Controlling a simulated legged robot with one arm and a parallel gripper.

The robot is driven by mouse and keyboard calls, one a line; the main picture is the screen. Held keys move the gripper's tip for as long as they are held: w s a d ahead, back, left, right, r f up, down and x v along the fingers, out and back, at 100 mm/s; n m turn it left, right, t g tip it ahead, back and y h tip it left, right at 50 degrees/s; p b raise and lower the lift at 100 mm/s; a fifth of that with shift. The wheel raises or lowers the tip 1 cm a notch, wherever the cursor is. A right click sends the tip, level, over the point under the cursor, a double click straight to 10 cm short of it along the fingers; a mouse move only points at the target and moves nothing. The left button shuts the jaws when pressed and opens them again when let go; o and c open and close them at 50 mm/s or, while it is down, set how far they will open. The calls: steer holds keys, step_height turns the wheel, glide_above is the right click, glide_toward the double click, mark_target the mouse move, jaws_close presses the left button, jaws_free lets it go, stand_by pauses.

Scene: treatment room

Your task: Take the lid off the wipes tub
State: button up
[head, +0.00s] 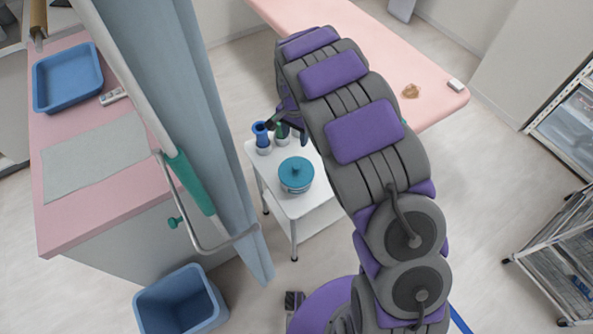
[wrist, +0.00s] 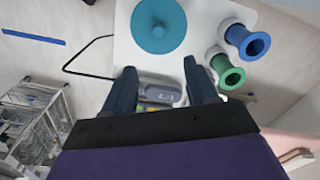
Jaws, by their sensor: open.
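The wipes tub (head: 296,186) stands on a small white trolley (head: 317,222), with its round teal lid (head: 296,170) on top. The lid has a knob in its middle. In the wrist view the lid (wrist: 158,25) shows from above at the top of the picture. My gripper (wrist: 158,75) is open and empty, with its two dark fingers apart and the lid beyond their tips. In the head view my arm hides part of the trolley, and my gripper is mostly hidden near the trolley's far side.
A blue cup-like holder (head: 262,137) and a green one (head: 282,133) stand on the trolley behind the tub. A grey device (wrist: 158,90) lies between my fingers in the wrist view. A curtain (head: 205,100) hangs to the left, and a pink couch (head: 440,85) stands behind.

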mark_target(296, 166)
steer(key=f+b, duration=0.1)
steer(key=f, duration=0.7)
steer(key=f+b, duration=0.2)
steer(key=f, duration=0.6)
steer(key=shift+d+f, duration=0.2)
steer(key=shift+f, duration=0.1)
steer(key=shift+r, duration=0.1)
steer(key=shift+c, duration=0.3)
jaws_close()
